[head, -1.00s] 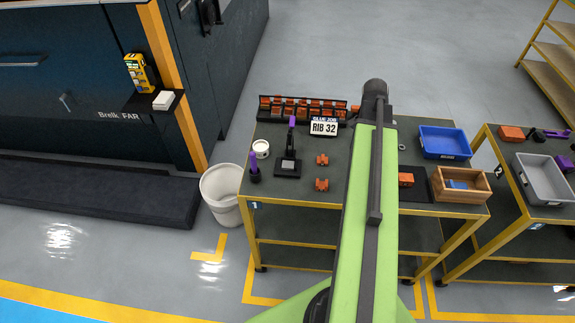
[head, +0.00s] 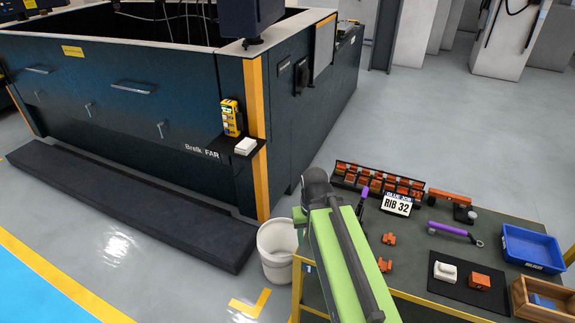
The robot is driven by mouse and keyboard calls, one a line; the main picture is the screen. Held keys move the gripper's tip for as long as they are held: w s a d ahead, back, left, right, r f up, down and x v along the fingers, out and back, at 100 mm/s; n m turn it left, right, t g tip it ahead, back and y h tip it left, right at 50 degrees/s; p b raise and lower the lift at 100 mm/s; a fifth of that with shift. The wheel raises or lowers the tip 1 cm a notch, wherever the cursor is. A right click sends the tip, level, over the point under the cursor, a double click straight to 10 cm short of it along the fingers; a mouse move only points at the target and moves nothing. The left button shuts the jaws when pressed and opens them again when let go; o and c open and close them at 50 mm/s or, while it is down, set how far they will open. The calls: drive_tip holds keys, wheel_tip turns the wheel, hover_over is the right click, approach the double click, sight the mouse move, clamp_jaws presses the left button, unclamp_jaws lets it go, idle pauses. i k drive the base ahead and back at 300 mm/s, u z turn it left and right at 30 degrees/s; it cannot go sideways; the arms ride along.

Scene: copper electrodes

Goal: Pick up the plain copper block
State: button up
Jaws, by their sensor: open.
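A small orange-copper block (head: 480,281) sits on a dark mat (head: 452,290) on the workbench, at the lower right of the head view. It looks box-shaped; a small dark mark shows on it. Two smaller notched copper pieces, an upper one (head: 389,239) and a lower one (head: 384,265), lie left of the mat. Several copper pieces stand in a black rack (head: 345,185) at the back. My green arm rises over the bench's left part, apart from the block in the picture. My gripper does not show, and the arm hides part of the bench.
A "RIB 32" sign (head: 397,204) stands before the rack. A white object (head: 445,271) shares the mat. A purple-handled tool (head: 449,229), a blue tray (head: 532,248) and a wooden box (head: 545,300) are nearby. A white bin (head: 277,250) stands left of the bench. Open floor lies behind.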

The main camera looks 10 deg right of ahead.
sight(476, 280)
drive_tip(key=z, duration=0.05)
drive_tip(key=k, duration=0.15)
drive_tip(key=u, duration=2.1)
drive_tip(key=k, duration=0.75)
drive_tip(key=z, duration=0.8)
